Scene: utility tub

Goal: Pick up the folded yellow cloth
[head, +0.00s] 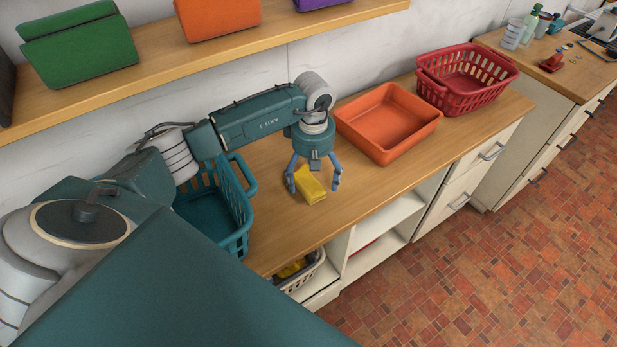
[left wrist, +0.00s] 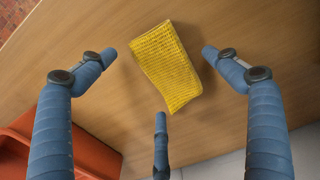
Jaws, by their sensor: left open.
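The folded yellow cloth (head: 310,185) lies on the wooden counter between the teal basket and the orange tub. In the left wrist view the yellow cloth (left wrist: 167,66) shows a ribbed weave and lies flat on the wood. My left gripper (head: 315,186) points down over the cloth, with its blue fingers spread around it. In the left wrist view the left gripper's fingers (left wrist: 160,75) are open, apart from the cloth and on different sides of it. Nothing is held. My right gripper is not in view.
An orange tub (head: 425,132) stands right of the cloth, with a red basket (head: 465,100) beyond it. A teal basket (head: 239,215) stands to the left. A shelf (head: 172,70) with folded cloths runs above. The counter's front edge is close to the cloth.

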